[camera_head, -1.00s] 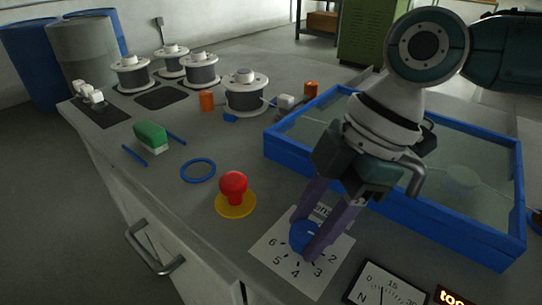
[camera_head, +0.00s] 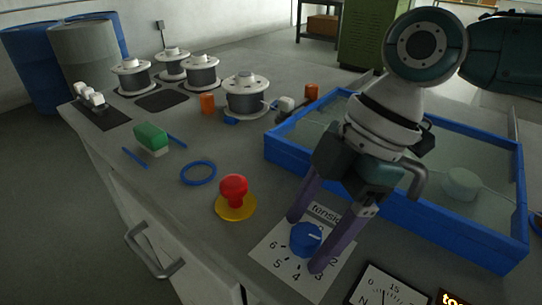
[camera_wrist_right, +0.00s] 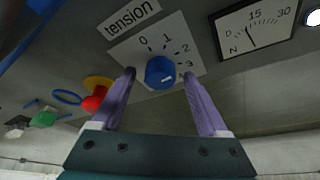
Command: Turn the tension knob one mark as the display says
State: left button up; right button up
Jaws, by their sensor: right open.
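The blue tension knob (camera_head: 306,239) sits on a white dial card (camera_head: 274,254) with numbers around it. It also shows in the right wrist view (camera_wrist_right: 158,69). My right gripper (camera_head: 304,245) is open, with one purple finger on each side of the knob and gaps between. My left gripper is not in view.
A gauge (camera_head: 388,288) marked N stands right of the card. A red button on a yellow base (camera_head: 234,190) is left of it. A blue-rimmed tank (camera_head: 285,150) lies behind the gripper. Spools, a blue ring (camera_head: 198,172) and a green-topped brush (camera_head: 150,137) are farther left.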

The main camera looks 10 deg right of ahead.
jog(key=v, duration=1)
jog(key=shift+a, duration=0.1)
